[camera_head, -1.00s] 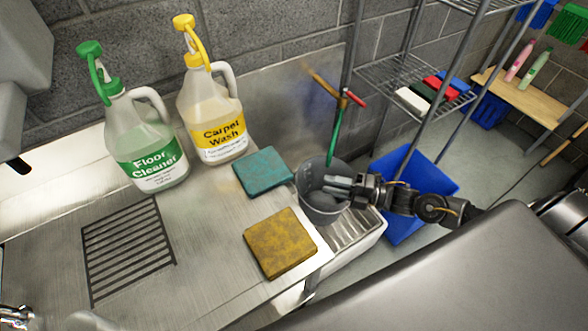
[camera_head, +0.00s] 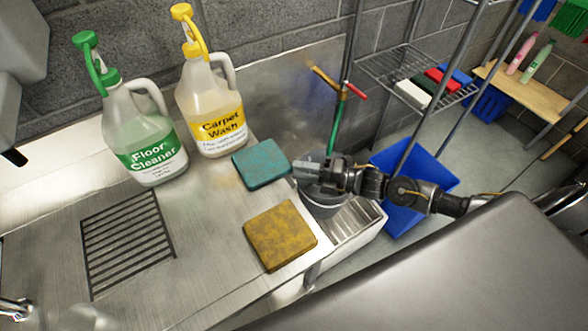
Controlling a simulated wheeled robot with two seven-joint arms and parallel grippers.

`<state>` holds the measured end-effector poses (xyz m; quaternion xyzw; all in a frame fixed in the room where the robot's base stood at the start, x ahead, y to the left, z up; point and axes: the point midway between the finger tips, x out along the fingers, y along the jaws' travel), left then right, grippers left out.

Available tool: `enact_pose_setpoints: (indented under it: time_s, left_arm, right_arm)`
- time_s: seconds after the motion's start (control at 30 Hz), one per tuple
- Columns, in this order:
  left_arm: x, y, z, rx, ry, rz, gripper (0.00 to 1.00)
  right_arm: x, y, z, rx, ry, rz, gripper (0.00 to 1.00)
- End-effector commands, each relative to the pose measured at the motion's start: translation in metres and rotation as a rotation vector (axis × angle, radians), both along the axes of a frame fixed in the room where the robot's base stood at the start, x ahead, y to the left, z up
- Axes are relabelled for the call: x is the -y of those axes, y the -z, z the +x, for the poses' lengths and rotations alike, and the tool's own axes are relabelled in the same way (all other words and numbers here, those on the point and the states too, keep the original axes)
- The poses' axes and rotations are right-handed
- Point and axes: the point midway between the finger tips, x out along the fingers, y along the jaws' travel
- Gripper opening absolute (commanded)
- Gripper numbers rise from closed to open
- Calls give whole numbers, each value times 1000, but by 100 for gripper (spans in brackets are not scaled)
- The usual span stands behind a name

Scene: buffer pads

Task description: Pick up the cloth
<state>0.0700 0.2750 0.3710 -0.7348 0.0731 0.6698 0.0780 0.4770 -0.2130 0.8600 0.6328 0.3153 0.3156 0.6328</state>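Two cloth-like pads lie flat on the steel counter. The teal one (camera_head: 262,163) is at the back, and the yellow-brown one (camera_head: 280,235) is nearer the front edge. My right gripper (camera_head: 306,171) reaches in from the right over a grey bucket (camera_head: 325,205). Its tips are close to the right edge of the teal pad; I cannot tell whether they touch it. The fingers look close together, but the view does not show whether they are open or shut. My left gripper is not in view; part of a metal link shows at the lower left corner.
A Floor Cleaner jug (camera_head: 145,140) and a Carpet Wash jug (camera_head: 212,115) stand behind the pads. A drain grate (camera_head: 127,243) is at left. A wire shelf (camera_head: 400,70) and a blue bin (camera_head: 412,185) stand to the right. The counter's front middle is clear.

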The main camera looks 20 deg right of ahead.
Motion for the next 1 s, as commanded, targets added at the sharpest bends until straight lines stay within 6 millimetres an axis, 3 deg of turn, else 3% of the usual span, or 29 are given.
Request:
enact_pose_setpoints:
  time_s: [0.2,0.53,1.0]
  left_arm:
    - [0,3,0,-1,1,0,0]
    - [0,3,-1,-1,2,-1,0]
    - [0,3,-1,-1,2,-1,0]
  right_arm:
    - [-11,0,8,1,0,-1,36]
    - [-12,0,9,-1,0,-1,36]
    - [-12,1,9,-2,0,-1,6]
